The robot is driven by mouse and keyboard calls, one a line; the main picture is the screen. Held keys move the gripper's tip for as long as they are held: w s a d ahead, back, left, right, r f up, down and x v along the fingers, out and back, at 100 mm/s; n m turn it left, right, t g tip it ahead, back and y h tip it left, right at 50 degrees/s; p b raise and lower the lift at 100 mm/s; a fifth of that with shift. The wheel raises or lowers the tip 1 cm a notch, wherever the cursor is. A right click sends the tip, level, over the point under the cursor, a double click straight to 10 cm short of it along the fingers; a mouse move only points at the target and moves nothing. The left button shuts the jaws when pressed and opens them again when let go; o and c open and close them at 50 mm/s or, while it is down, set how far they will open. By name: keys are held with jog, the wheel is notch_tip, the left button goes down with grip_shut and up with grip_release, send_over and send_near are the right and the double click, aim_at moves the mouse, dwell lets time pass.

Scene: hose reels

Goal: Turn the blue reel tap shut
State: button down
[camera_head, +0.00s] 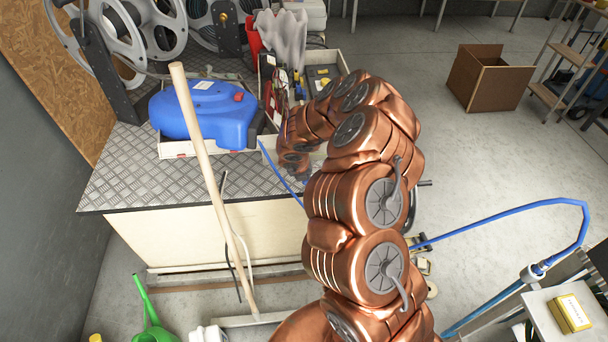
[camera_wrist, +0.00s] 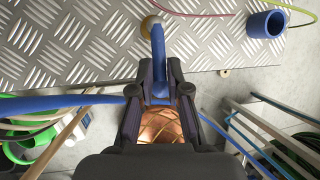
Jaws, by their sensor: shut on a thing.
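A blue tap lever (camera_wrist: 158,45) rises between the fingertips of my gripper (camera_wrist: 160,75) in the wrist view. My gripper is shut on this lever. A round brass-coloured part (camera_wrist: 150,24) shows at its far end, over the edge of the metal bench. The fingers hide part of the lever, and I cannot tell how far the tap is turned.
The chequer-plate bench (camera_head: 140,175) has a wooden pole (camera_head: 200,150) leaning on it. A blue hose (camera_head: 500,216) crosses the right side. A cardboard box (camera_head: 490,82) stands on the floor behind.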

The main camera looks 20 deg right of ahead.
jog(key=shift+s+f, duration=0.1)
jog(key=shift+s, duration=0.05)
jog(key=c, duration=1.2)
grip_release()
jog(key=shift+o, duration=0.2)
jog(key=v, duration=1.2)
jog(key=shift+a, duration=0.1)
